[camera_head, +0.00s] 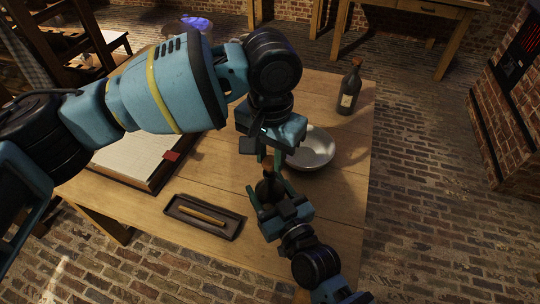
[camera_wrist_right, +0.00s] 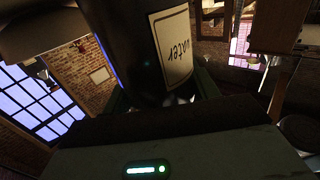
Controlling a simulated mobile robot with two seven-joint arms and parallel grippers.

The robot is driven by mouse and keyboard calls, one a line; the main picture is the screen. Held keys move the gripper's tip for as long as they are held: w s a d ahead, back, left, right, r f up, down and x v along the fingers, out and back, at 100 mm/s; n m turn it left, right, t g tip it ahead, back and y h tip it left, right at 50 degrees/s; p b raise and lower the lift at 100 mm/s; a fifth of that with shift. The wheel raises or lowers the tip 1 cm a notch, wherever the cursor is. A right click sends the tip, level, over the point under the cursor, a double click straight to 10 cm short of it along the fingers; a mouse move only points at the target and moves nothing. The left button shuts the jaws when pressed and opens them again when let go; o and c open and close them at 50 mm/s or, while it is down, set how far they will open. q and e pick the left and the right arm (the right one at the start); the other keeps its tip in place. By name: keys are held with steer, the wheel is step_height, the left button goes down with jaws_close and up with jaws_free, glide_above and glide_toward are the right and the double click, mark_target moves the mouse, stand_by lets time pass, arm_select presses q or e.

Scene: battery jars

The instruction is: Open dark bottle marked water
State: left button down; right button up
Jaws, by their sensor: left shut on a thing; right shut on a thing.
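The dark bottle marked water (camera_wrist_right: 130,40) fills the top of the right wrist view, and its cream label (camera_wrist_right: 172,45) reads "water". In the head view the same bottle (camera_head: 266,188) shows only in small part between my grippers. My right gripper (camera_head: 267,192) comes from the bottom and is shut on the bottle's body. My left gripper (camera_head: 267,158) comes down from above and is shut at the bottle's top. A brownish stopper or neck (camera_head: 268,171) shows just under its fingers; whether it is seated in the bottle is too small to tell.
A second dark bottle (camera_head: 347,92) with a pale label stands at the table's back right. A grey bowl (camera_head: 318,150) sits close behind the grippers. A dark tray (camera_head: 222,231) holding a brown stick (camera_head: 201,214) lies front left. An open book (camera_head: 125,160) lies left, partly under my left arm.

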mark_target(270, 160)
arm_select(q)
steer(key=shift+r, duration=0.4)
steer(key=shift+r, duration=1.95)
arm_select(e)
steer(key=o, duration=1.5)
arm_select(q)
steer(key=shift+f+b, duration=0.3)
steer(key=shift+f, duration=0.25)
arm_select(e)
steer(key=v, duration=1.2)
steer(key=shift+f, duration=0.1)
